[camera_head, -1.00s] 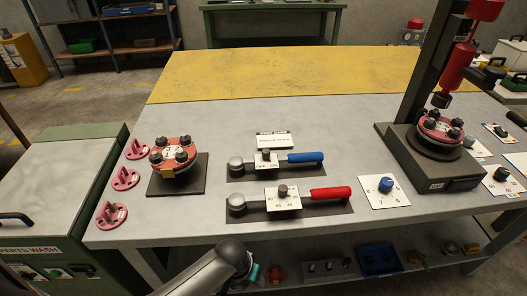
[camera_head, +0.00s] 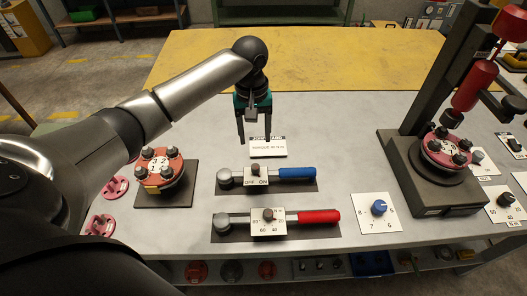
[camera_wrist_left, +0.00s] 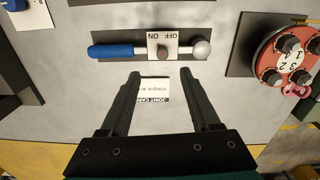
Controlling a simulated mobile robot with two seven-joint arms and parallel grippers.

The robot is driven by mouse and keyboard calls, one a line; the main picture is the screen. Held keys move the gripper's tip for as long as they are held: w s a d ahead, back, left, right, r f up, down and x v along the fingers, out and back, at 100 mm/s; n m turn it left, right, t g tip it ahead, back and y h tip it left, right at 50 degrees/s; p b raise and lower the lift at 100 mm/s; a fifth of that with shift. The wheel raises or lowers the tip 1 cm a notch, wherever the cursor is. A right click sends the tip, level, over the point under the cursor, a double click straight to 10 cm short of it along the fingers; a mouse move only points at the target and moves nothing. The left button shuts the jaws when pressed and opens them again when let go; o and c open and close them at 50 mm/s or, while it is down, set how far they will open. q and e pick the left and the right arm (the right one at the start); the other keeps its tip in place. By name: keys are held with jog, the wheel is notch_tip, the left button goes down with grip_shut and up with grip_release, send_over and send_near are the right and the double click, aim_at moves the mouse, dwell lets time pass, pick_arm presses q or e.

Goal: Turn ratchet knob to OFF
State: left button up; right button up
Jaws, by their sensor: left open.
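The ratchet with a blue handle (camera_head: 296,173) lies on a dark mat, with a white OFF/ON plate on it. Its small brown knob (camera_head: 255,168) stands on the plate, nearest the gap between OFF and ON; I cannot tell which word it points to. In the left wrist view the knob (camera_wrist_left: 163,52) lies ahead of the fingertips. My left gripper (camera_head: 254,139) is open and empty, pointing down behind the ratchet over the torque card (camera_head: 268,148). It also shows in the left wrist view (camera_wrist_left: 160,76), apart from the knob. My right gripper is not in view.
A red-handled wrench (camera_head: 318,216) with its own dial lies in front. A blue knob (camera_head: 379,207) on a numbered card sits to the right. A bolted flange (camera_head: 160,168) stands left and a press (camera_head: 424,175) right. The yellow back strip (camera_head: 330,60) is clear.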

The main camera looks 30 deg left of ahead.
pick_arm(q)
jog(key=a, duration=0.1)
jog(key=b, duration=0.2)
send_near(255, 166)
jog(key=shift+n, duration=0.3)
notch_tip(255, 166, down, 9)
jog(key=shift+d+r, duration=0.1)
jog(key=shift+d, duration=0.05)
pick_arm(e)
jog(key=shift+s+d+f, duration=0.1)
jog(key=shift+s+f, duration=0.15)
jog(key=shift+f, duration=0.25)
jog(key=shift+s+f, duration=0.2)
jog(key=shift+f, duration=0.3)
pick_arm(q)
grip_shut()
